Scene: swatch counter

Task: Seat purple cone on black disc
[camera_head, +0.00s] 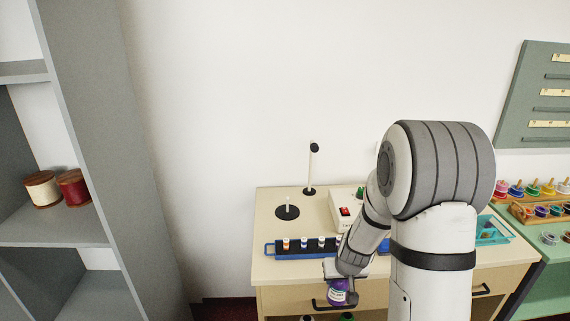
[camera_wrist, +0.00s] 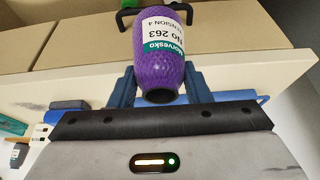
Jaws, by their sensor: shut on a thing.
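The purple cone (camera_head: 337,297) is a purple thread cone with a white and green label. It is held in front of the table's front edge, and shows large in the wrist view (camera_wrist: 152,69). My gripper (camera_head: 342,284) is shut on it, with a dark blue finger at each side in the wrist view (camera_wrist: 160,88). The black disc (camera_head: 280,213) lies flat on the table at the left, with a short pale peg standing up from it. The cone is apart from the disc, nearer the front and to the right.
A blue rack (camera_head: 271,251) with several small spools lies between the cone and the disc. Behind the disc, a tall white post (camera_head: 311,171) stands on a dark base. A white box with a red switch (camera_head: 345,211) is right of the disc. A teal tray (camera_head: 492,231) sits farther right.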

